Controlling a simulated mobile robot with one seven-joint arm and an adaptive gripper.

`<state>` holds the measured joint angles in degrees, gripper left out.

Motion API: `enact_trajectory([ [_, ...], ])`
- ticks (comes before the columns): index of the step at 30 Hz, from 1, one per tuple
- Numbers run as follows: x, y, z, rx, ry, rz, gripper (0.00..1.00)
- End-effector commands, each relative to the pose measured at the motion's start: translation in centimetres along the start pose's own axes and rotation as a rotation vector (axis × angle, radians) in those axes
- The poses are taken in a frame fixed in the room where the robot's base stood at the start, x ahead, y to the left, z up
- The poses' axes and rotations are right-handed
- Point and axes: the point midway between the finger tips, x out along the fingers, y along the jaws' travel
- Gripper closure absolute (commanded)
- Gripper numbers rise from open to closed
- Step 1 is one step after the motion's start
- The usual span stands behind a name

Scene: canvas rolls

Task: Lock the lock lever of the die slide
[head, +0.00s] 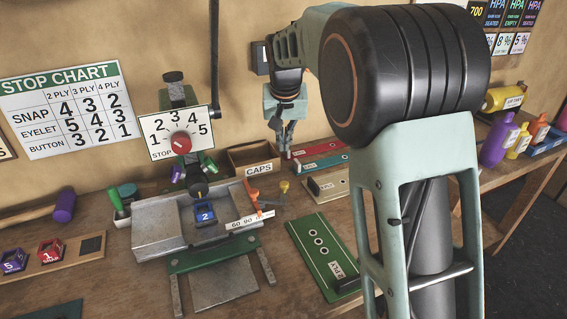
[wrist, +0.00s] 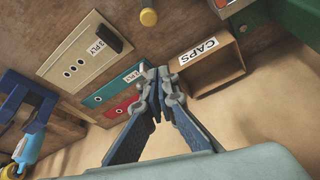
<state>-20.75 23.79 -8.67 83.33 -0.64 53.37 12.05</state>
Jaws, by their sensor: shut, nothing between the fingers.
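The die slide holds a blue die (head: 205,213) marked 2, in the grey metal press bed (head: 158,240). An orange lever (head: 254,196) stands at the right of the bed, above a white angle scale (head: 250,220). A yellow knob (head: 284,186) sits just right of it and also shows at the top of the wrist view (wrist: 148,17). I cannot tell for certain which of these is the lock lever. My gripper (head: 286,152) is shut and empty, behind and above the yellow knob, apart from it. In the wrist view its fingertips (wrist: 158,82) meet over the board.
An open CAPS box (head: 253,157) stands beside my gripper near the wall. Red and teal ply boards (head: 318,148) lie below it. A green board (head: 322,250) lies at the front right. A stop dial with a red knob (head: 181,143) stands behind the bed.

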Motion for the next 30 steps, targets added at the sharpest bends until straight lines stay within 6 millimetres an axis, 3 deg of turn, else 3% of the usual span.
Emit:
enact_trajectory([
  [5,2.6,0.1,0.2,0.000,-0.006,0.002,1.00],
  [15,9.9,0.1,0.2,0.000,-0.005,0.002,1.00],
  [21,9.1,0.1,2.4,0.000,-0.001,0.001,1.00],
  [30,8.8,0.1,3.9,0.000,0.001,0.001,1.00],
])
